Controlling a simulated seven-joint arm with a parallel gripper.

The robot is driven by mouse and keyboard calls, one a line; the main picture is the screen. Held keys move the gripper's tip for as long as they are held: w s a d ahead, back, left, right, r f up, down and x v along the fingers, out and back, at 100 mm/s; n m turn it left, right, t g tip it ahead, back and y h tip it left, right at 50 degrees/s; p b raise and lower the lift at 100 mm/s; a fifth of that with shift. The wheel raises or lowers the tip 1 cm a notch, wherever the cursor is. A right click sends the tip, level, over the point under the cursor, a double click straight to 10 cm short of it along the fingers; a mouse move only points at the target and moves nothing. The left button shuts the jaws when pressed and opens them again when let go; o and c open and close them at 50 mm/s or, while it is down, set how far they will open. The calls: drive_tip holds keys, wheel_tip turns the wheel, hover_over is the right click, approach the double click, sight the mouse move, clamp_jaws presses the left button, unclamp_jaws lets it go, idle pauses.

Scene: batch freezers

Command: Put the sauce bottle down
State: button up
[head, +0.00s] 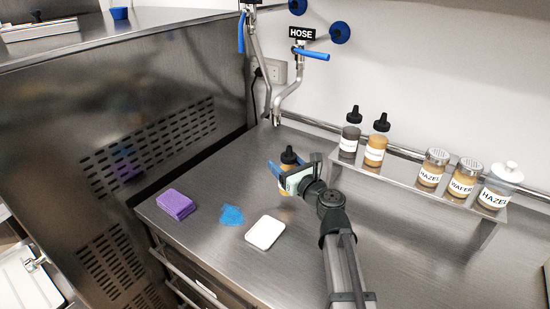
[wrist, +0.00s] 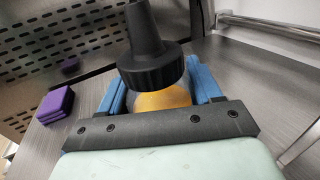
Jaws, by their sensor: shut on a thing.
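The sauce bottle (head: 289,158) has a black nozzle cap and an orange-yellow body. It is upright in my gripper (head: 285,174), over the steel counter, left of the shelf. In the wrist view its black cap (wrist: 152,55) and a strip of orange body (wrist: 162,99) show between the blue fingers of my gripper (wrist: 158,90). The gripper is shut on the bottle. The bottle's base is hidden, so I cannot tell whether it touches the counter.
On the steel counter (head: 230,185) lie a purple sponge stack (head: 176,205), a blue patch (head: 231,215) and a white block (head: 265,232). Hose taps (head: 298,80) stand behind. Counter behind the sponge is clear.

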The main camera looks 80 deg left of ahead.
drive_tip(key=v, duration=1.1)
drive_tip(key=shift+d, duration=0.4)
drive_tip(key=shift+w+r, duration=0.1)
